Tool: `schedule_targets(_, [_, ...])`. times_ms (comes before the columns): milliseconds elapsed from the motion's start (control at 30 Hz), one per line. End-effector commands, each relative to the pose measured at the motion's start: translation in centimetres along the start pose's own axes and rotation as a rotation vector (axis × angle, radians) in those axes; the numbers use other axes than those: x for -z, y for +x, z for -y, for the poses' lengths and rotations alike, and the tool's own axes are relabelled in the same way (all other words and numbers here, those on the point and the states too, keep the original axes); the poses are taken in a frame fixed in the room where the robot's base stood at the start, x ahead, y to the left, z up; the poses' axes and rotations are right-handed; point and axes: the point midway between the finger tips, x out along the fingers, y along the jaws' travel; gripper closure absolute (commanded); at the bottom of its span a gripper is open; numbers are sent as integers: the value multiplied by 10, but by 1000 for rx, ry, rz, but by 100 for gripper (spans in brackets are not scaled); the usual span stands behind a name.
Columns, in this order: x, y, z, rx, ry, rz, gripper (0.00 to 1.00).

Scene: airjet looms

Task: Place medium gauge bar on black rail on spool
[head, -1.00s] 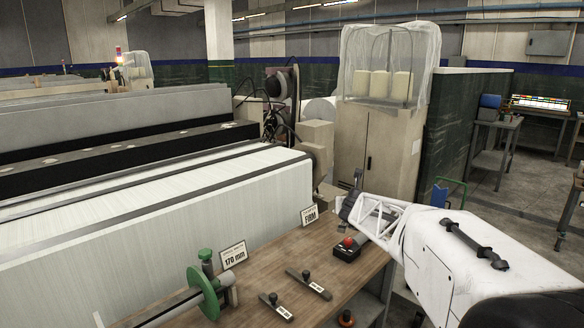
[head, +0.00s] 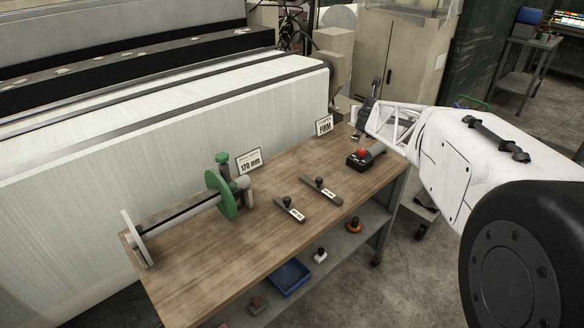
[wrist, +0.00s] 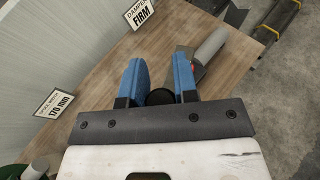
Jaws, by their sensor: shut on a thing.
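My gripper (head: 366,116) is above the far right end of the wooden table. In the wrist view, its blue fingers (wrist: 160,84) are shut around a black round knob (wrist: 160,98). Two other gauge bars with black knobs and white labels, a nearer one (head: 289,210) and a farther one (head: 322,190), lie on the table. The spool has a green flange (head: 222,198), a white flange (head: 133,240) and a black rail (head: 180,216) along its top.
The wooden table (head: 215,265) has free room in front of the spool. A red-button box (head: 360,163) stands below my gripper. A "170 mm" sign (head: 249,163) and a "FIRM" sign (head: 324,126) stand along the loom side. A blue tray (head: 289,277) sits on the lower shelf.

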Motion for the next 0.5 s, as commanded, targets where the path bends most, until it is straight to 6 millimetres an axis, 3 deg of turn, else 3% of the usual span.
schedule_targets(167, [7, 5, -16, -68, -28, 0, 100])
schedule_targets(500, [37, 15, -66, -291, -119, -2, 100])
